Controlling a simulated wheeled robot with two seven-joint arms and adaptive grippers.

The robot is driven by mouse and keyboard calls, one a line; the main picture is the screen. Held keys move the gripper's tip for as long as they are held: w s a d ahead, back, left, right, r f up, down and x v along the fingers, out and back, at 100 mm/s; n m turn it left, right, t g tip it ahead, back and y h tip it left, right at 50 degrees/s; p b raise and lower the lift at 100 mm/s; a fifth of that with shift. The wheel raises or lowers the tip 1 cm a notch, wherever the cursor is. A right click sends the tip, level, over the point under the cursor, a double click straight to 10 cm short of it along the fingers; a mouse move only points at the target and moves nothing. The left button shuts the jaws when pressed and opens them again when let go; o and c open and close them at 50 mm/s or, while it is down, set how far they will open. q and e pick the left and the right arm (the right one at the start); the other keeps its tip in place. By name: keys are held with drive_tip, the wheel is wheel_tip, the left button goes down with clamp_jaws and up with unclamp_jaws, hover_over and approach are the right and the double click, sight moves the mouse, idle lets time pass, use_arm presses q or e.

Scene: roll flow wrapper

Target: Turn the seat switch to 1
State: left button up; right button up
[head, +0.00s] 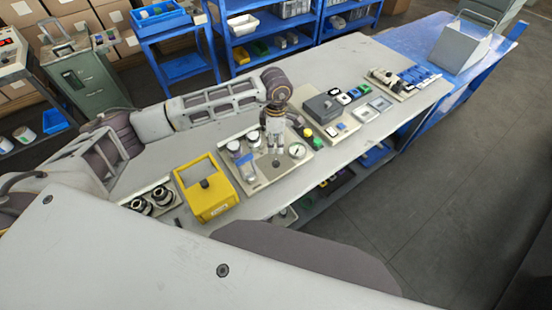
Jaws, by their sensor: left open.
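My left arm reaches in from the left across the bench. My left gripper (274,145) points down and is open, with nothing seen between its fingers. It is over a beige panel (262,183) that carries grey-topped cylinders (244,165) and a round white gauge (297,151). The gauge is just right of the fingers. A small dark part shows on the panel close under the fingertips. I cannot tell which control is the seat switch or read a 1; the gripper hides part of the panel. My right gripper is not in view.
A yellow box (207,194) stands left of the panel, with black round fittings (151,202) beyond it. Green and yellow buttons (312,138) and a dark grey box (323,108) are to the right. The bench (345,60) is clear behind them.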

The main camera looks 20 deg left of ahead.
sight(276, 161)
use_arm(q)
wheel_tip(276, 161, down, 11)
drive_tip(key=shift+f+p, duration=0.15)
drive_tip(key=shift+p, duration=0.85)
drive_tip(key=shift+c, duration=0.3)
drive_tip(key=c, duration=0.9)
